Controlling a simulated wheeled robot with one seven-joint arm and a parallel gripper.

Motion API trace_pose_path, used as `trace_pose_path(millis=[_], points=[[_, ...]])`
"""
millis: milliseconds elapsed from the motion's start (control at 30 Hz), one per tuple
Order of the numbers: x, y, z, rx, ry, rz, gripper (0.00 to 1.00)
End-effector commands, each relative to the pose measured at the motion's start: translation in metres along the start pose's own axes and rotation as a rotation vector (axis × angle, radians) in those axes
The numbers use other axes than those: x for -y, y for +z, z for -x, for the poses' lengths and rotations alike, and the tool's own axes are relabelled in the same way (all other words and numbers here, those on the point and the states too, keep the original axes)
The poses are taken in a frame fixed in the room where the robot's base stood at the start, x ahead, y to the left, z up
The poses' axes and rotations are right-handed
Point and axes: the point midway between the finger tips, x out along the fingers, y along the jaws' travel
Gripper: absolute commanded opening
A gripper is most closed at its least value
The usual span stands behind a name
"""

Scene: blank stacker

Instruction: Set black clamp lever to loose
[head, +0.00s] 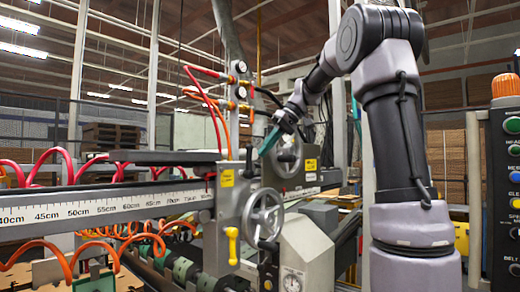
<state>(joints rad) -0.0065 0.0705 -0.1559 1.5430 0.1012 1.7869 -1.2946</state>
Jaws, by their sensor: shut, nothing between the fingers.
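My gripper (267,146) reaches in from the upper right, with its teal fingers pointing down and left. It is shut and empty, in front of the upper handwheel (284,156). A small dark upright piece (249,162) stands on the grey carriage just below and left of the fingertips. It looks like the black clamp lever, but it is too small to be sure or to read its setting. I cannot tell whether the fingers touch it. A yellow lever (232,245) hangs on the carriage front, lower down.
A lower handwheel (264,219) with a dark knob sticks out from the carriage. A ruled beam (100,209) runs left. Red and orange coiled hoses (88,250) hang around it. A control panel (506,190) with an orange beacon stands at the right edge.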

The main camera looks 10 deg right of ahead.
Motion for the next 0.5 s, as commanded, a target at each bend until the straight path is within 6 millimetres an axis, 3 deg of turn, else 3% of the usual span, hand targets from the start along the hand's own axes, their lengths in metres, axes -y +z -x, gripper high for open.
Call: trace_pose_path(millis=[200, 500], points=[[0.018, 0.0, -0.009, -0.001, 0.0, 0.0, 0.0], [0.021, 0.0, -0.01, 0.0, 0.0, 0.0, 0.0]])
